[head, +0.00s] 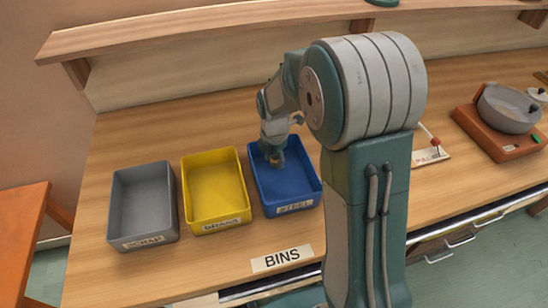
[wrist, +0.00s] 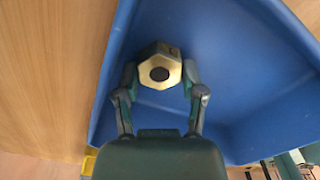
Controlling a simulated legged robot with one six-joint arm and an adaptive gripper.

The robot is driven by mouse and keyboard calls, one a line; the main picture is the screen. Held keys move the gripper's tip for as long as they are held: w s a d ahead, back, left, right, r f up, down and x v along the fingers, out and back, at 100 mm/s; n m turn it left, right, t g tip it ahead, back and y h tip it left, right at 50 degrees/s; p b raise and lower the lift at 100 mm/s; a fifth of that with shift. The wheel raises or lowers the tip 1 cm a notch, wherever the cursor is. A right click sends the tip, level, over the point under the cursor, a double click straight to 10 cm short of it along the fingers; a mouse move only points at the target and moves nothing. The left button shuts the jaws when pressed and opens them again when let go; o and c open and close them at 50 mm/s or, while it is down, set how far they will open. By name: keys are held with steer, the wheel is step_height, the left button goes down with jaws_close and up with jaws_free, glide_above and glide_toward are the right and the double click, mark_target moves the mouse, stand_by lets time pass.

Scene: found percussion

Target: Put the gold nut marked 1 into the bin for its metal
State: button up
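The gold nut (wrist: 147,78) is a hexagonal ring with a dark hole, held between the two fingers of my gripper (wrist: 160,72). No mark 1 can be read on it. In the head view my gripper (head: 276,158) points down over the back part of the blue bin (head: 300,190), labelled STEEL. In the wrist view the blue bin (wrist: 250,60) lies behind the nut; I cannot tell whether the nut touches it. The yellow bin (head: 215,190), labelled BRASS, is empty, left of the blue one.
A grey bin (head: 143,205), labelled SCRAP, stands at the far left. A BINS sign (head: 282,256) lies in front. My arm hides the middle of the bench. A grey pan (head: 508,108) sits on an orange-brown base at right, and a shelf (head: 200,22) runs along the back.

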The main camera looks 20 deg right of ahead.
mark_target(275, 159)
steer(key=shift+d, duration=0.1)
steer(key=s+r+m+t, duration=0.1)
steer(key=s+r+m, duration=0.2)
steer(key=r, duration=0.6)
steer(key=s+r+m+t, duration=0.1)
steer(key=s+r+m, duration=0.2)
steer(key=r, duration=0.5)
steer(key=s+r+m+t, duration=0.2)
steer(key=s+m+t, duration=0.1)
steer(key=s+m, duration=1.3)
steer(key=shift+d+r+m+t, duration=0.15)
steer(key=shift+r+m+t, duration=0.15)
steer(key=shift+m, duration=0.7)
